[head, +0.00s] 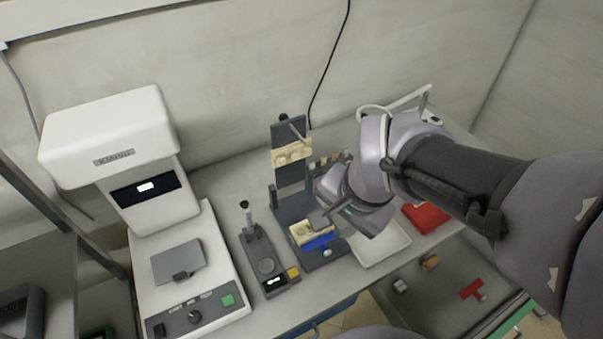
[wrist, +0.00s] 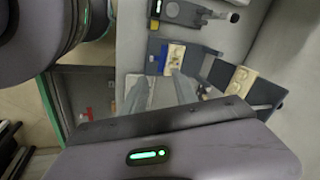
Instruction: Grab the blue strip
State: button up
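A blue strip (head: 320,242) lies along the front of a cream block (head: 308,229) on the dark base of a press-like stand (head: 290,180). In the wrist view the blue strip (wrist: 164,57) shows beside the cream block (wrist: 176,55), just beyond my fingertips. My gripper (head: 322,219) hangs over the right side of that base, close to the block and strip. In the wrist view my gripper (wrist: 158,77) has its two fingers apart, with nothing held between them. I cannot tell the exact height of the fingertips above the strip.
A white tray (head: 408,241) and a red tray (head: 428,217) sit right of the stand. A small tester (head: 262,258) and a large white machine (head: 215,255) stand to its left. Another cream piece (head: 292,153) is on the upright. A lower bin (head: 440,312) holds loose pieces.

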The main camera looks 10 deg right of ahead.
jog(key=w+d+f+m+g+p, duration=0.2)
jog(key=w+f+m+p, duration=0.1)
jog(key=w+f+m, duration=0.15)
jog(key=b, duration=0.6)
send_over(329, 251)
jog(key=s, duration=0.1)
jog(key=shift+h, duration=0.3)
jog(key=f, duration=1.3)
jog(key=shift+s+a+f, duration=0.1)
jog(key=shift+s+f, duration=0.1)
jog(key=f+b, duration=0.1)
jog(key=f, duration=0.2)
jog(key=w+f+b, duration=0.1)
jog(key=f+b, duration=0.1)
jog(key=f, duration=0.1)
jog(key=shift+w, duration=0.15)
jog(key=shift+r, duration=0.15)
jog(key=shift+c, duration=0.8)
grip_shut()
